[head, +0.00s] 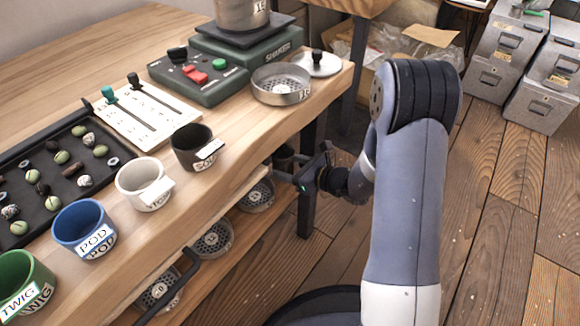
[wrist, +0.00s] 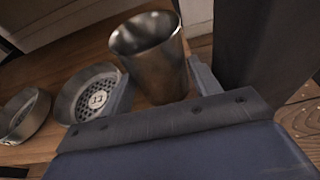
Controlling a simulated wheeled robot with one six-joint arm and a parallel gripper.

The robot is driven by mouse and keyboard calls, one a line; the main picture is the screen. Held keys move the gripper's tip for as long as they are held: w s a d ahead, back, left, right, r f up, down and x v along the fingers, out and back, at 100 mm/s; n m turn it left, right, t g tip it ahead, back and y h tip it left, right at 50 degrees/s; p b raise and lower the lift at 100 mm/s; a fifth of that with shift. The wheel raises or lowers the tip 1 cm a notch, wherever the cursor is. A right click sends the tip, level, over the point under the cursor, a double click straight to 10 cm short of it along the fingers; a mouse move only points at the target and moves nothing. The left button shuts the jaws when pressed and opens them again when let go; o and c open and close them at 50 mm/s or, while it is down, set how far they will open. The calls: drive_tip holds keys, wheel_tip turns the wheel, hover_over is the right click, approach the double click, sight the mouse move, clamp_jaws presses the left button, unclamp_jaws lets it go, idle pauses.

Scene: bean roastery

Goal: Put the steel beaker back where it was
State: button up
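The steel beaker (wrist: 157,70) is a shiny, open-topped metal cup in the wrist view. It sits between the two fingers of my gripper (wrist: 161,72), with its mouth toward the top of the picture. Both fingers are very close to its sides, and I cannot tell whether they press on it. I cannot tell whether its base rests on the shelf. In the head view my gripper (head: 297,168) reaches in at the right end of the lower shelf, below the table top. The beaker (head: 283,157) shows there only as a dark, partly hidden shape.
Round sieves stand on the lower shelf (head: 228,266), one close beside my left finger (wrist: 92,94). A dark table leg (head: 306,205) is near my gripper. The wooden table top (head: 232,141) above holds cups, a sieve pan (head: 281,85) and a green shaker (head: 243,55).

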drive_tip(key=shift+o, duration=0.5)
drive_tip(key=shift+r, duration=0.15)
drive_tip(key=shift+d+r+p, duration=0.1)
drive_tip(key=shift+r+p, duration=0.05)
drive_tip(key=shift+p, duration=0.15)
drive_tip(key=p+v, duration=0.3)
drive_tip(key=v, duration=0.9)
